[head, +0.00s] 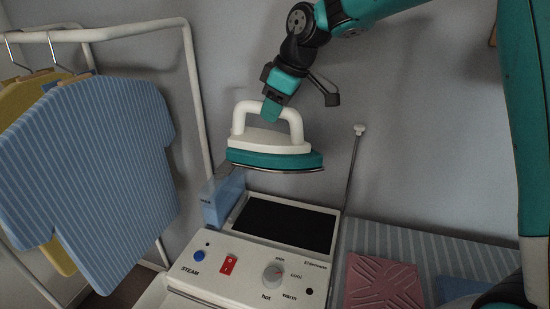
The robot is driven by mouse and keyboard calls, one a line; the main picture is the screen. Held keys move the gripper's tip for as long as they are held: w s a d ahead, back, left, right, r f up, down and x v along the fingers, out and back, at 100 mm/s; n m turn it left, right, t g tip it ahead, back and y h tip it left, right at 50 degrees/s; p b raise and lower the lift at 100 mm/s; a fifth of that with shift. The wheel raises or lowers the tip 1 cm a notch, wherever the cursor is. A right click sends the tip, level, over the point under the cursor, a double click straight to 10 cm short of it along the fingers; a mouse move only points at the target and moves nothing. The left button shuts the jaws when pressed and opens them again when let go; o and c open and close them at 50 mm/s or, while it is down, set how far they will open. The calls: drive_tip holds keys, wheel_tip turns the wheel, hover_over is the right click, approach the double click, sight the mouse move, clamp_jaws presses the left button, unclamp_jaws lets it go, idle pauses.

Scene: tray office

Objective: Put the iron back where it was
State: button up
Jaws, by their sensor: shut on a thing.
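The iron (272,148) has a white body and handle, a teal lower part and a metal soleplate. My gripper (270,113) is shut on the top of its handle. The iron hangs in the air, nearly level, above the white steam station (245,268). The station has a dark, empty rest plate (284,222) at its back. The iron is apart from this plate, above it and slightly left in the picture. The fingertips are partly hidden at the handle.
A blue box (223,200) stands left of the rest plate. A thin upright rod (352,170) rises at its right. A rack (190,90) with a striped blue shirt (95,170) is at left. A pink folded cloth (383,282) lies on the striped board (430,250) at right.

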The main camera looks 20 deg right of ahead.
wheel_tip(320, 180, down, 19)
drive_tip(key=p, duration=0.4)
drive_tip(key=shift+r, duration=0.15)
drive_tip(key=shift+s+f, duration=0.15)
drive_tip(key=shift+f, duration=0.15)
drive_tip(key=shift+c, duration=0.4)
drive_tip(key=shift+f, duration=0.3)
clamp_jaws()
drive_tip(key=o, duration=1)
unclamp_jaws()
drive_tip(key=shift+o, duration=0.2)
